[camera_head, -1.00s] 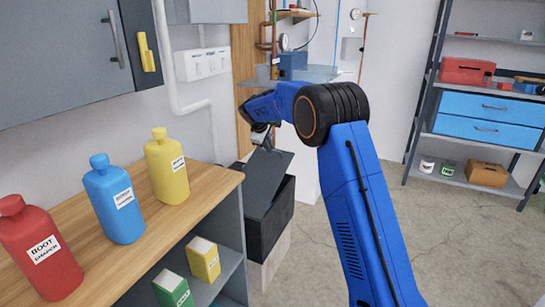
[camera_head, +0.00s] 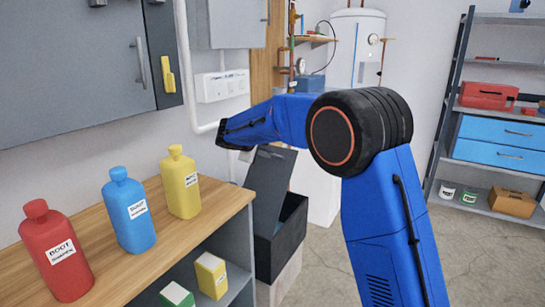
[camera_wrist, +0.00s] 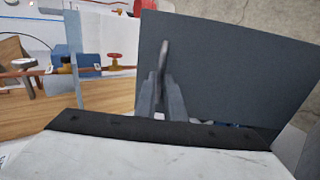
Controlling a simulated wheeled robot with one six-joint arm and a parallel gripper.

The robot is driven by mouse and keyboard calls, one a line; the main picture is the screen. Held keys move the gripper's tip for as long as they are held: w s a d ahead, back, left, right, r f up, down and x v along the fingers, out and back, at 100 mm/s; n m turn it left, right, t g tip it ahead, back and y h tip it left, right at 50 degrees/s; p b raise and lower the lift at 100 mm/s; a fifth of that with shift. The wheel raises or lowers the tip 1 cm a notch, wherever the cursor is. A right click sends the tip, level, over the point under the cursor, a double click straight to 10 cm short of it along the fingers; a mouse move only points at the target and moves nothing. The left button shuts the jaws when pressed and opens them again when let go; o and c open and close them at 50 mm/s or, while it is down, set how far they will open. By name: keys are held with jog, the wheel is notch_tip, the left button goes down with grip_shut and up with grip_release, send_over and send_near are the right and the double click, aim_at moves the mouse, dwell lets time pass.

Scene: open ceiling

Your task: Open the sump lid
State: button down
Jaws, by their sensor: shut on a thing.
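The sump lid (camera_head: 269,188) is a dark grey flat panel. In the head view it stands steeply tilted up from the dark sump box (camera_head: 287,237), which has a light lower part. In the wrist view the lid (camera_wrist: 225,75) fills the upper middle and right, with a grey handle (camera_wrist: 164,55) on its face. My gripper (camera_wrist: 160,95) is shut on this handle. In the head view the fingers are hidden behind the end of my blue arm, just above and left of the lid. The sump's inside is mostly hidden.
A wooden-topped bench (camera_head: 150,240) with red, blue and yellow bottles stands close on the left. Grey wall cabinets (camera_head: 70,70) hang above it. A white water heater (camera_head: 355,50) stands behind, a shelf rack (camera_head: 455,100) at right. Open floor lies between.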

jog(key=s+a+r, duration=0.1)
jog(key=s+a, duration=0.6)
jog(key=s, duration=0.3)
jog(key=shift+s+a+r, duration=0.15)
jog(key=shift+s+r, duration=0.05)
jog(key=shift+r, duration=0.1)
jog(key=c, duration=1.8)
grip_release()
jog(key=shift+w+f, duration=0.1)
jog(key=shift+c, duration=0.2)
jog(key=shift+r, duration=0.2)
notch_tip(320, 180, up, 10)
jog(key=shift+r, duration=0.15)
